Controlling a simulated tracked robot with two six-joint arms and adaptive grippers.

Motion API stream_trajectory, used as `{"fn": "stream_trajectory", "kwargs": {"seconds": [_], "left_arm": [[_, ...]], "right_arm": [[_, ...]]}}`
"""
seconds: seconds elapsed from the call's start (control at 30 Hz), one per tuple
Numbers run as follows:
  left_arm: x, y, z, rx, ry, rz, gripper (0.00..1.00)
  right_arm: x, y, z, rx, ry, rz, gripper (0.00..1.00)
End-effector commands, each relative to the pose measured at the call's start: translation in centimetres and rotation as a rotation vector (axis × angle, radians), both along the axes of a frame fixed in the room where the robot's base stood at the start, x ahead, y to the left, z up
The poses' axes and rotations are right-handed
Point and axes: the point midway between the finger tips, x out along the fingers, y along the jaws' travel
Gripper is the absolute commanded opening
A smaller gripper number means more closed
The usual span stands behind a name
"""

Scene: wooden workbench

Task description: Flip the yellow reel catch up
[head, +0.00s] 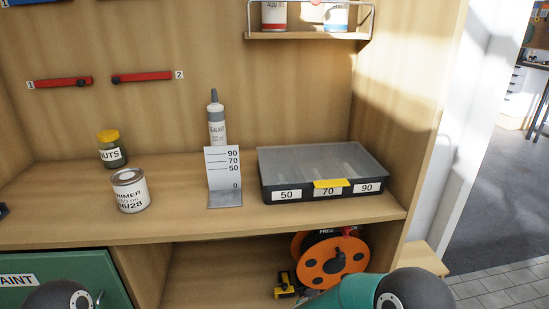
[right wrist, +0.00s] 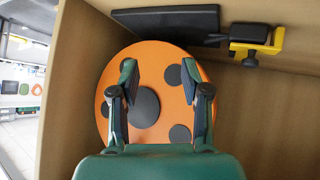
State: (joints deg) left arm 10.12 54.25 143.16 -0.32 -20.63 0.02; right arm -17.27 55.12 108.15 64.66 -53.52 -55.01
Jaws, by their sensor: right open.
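The orange reel (head: 330,262) stands in the lower bay under the shelf. It also shows in the right wrist view (right wrist: 150,70), where the picture is turned roughly upside down. A yellow and black piece (head: 285,284), seemingly the catch, sits low beside the reel's left side. In the right wrist view this yellow piece (right wrist: 257,42) is at the upper right, apart from my fingers. My right gripper (right wrist: 159,68) is open and empty, its two fingers in front of the reel's face. Its fingertips are not clear in the head view. My left gripper is out of view.
A black plate (right wrist: 165,22) lies by the reel, and the bay's wooden side wall (right wrist: 70,90) is close. On the shelf above are a black parts box (head: 320,190), a height gauge (head: 223,178), a primer can (head: 130,190) and a nuts jar (head: 112,152).

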Motion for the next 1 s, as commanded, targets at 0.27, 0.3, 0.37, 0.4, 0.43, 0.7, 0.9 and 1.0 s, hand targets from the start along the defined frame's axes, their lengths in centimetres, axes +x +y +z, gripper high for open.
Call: {"fn": "stream_trajectory", "kwargs": {"seconds": [0.27,0.3,0.37,0.4,0.43,0.7,0.9,1.0], "left_arm": [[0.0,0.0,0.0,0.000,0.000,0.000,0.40],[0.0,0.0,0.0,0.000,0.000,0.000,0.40],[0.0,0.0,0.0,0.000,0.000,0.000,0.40],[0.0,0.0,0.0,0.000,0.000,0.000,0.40],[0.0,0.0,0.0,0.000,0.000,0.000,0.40],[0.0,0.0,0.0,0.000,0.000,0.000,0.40],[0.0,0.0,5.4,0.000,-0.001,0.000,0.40],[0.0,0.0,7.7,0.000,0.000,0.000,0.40]], "right_arm": [[-13.4,-8.0,-12.7,0.244,0.338,0.111,0.47],[-15.6,-7.3,-13.5,0.306,0.384,0.131,0.47],[-18.8,-6.1,-14.3,0.394,0.451,0.157,0.47],[-20.6,-5.1,-14.5,0.445,0.492,0.173,0.47],[-21.9,-4.4,-14.6,0.480,0.522,0.185,0.47],[-30.0,0.4,-13.9,0.727,0.749,0.147,0.47],[-29.8,0.3,-8.5,0.732,0.742,0.127,0.47],[-29.8,0.3,-6.2,0.732,0.742,0.128,0.47]]}}
